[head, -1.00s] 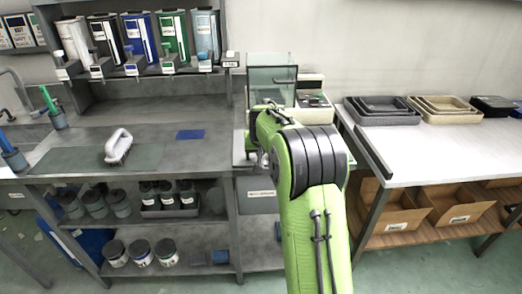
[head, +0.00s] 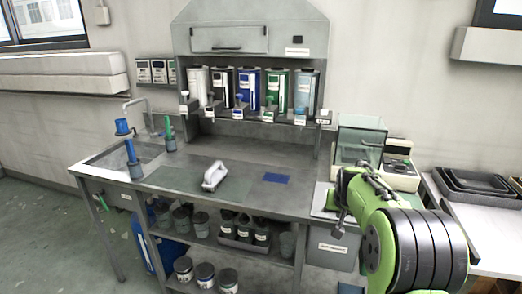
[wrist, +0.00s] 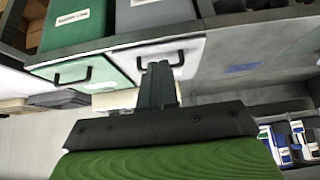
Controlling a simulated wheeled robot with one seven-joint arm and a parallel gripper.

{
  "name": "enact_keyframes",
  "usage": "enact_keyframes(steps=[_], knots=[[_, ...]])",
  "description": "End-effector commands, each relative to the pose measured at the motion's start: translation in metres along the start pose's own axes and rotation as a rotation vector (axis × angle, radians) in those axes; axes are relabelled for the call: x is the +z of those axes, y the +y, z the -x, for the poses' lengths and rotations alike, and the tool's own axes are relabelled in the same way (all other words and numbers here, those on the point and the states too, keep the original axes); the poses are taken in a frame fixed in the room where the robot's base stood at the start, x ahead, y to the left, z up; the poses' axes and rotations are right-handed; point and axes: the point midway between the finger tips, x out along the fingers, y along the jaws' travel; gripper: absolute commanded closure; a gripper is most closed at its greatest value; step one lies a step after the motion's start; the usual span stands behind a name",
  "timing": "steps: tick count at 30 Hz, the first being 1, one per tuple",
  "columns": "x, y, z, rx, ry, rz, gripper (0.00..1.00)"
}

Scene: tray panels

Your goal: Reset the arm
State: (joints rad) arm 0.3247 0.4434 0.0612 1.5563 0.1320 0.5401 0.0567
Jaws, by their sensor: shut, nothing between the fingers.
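My gripper (wrist: 158,84) shows in the wrist view as two dark fingers pressed together, with nothing between them. The fingers overlap a white panel with a dark handle (wrist: 172,62) in that picture; I cannot tell how far apart they are. In the head view my green arm with its black ringed joint stands at the lower right, bent over in front of the glass-fronted case (head: 360,146). The fingertips are not clear in the head view.
Black trays (head: 476,184) lie on the right table. Jars fill the shelves below.

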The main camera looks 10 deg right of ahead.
Motion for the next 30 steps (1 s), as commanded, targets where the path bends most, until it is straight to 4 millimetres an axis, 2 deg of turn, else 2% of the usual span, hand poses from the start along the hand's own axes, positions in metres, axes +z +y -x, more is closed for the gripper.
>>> enact_keyframes(steps=[2, 5, 6, 8, 9, 12, 15, 18, 21, 30], knots=[[0.001, -0.011, 0.044, -0.019, 0.004, 0.03, 1.0], [0.023, -0.027, 0.125, -0.054, -0.011, 0.093, 1.0], [0.037, -0.031, 0.157, -0.07, -0.021, 0.121, 1.0], [0.062, -0.035, 0.201, -0.093, -0.033, 0.161, 1.0], [0.08, -0.036, 0.228, -0.11, -0.043, 0.189, 1.0], [0.131, -0.033, 0.284, -0.15, -0.065, 0.257, 1.0], [0.179, -0.025, 0.32, -0.188, -0.085, 0.314, 1.0], [0.214, -0.018, 0.335, -0.213, -0.101, 0.355, 1.0], [0.231, -0.014, 0.339, -0.224, -0.11, 0.374, 1.0], [0.234, -0.013, 0.338, -0.226, -0.113, 0.377, 1.0]])
